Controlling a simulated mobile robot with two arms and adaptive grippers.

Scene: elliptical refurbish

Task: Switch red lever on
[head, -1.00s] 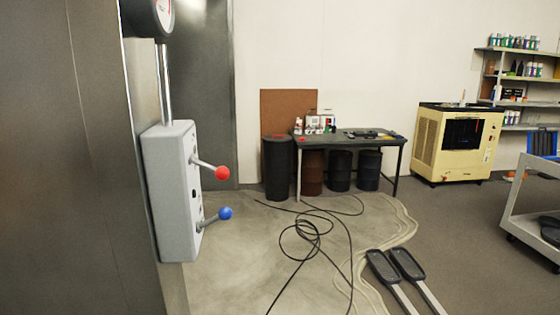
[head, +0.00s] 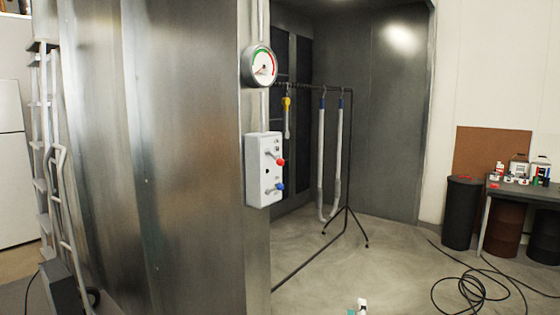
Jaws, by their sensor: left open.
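The red lever (head: 281,162) is a short rod with a red ball, on the upper part of a white control box (head: 256,180). Its rod slopes a little down to the right. A lever with a blue ball (head: 280,187) is below it. The box is fixed to the edge of a metal wall. My left gripper (head: 358,307) shows only as small teal and white tips at the bottom edge, open, well below and right of the box and apart from it. My right gripper is not in view.
A round gauge (head: 260,66) is above the box. A metal rack with hanging hoses (head: 330,150) stands behind it to the right. A ladder (head: 50,170) is at the far left. Black cable (head: 470,290) lies on the floor at the right.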

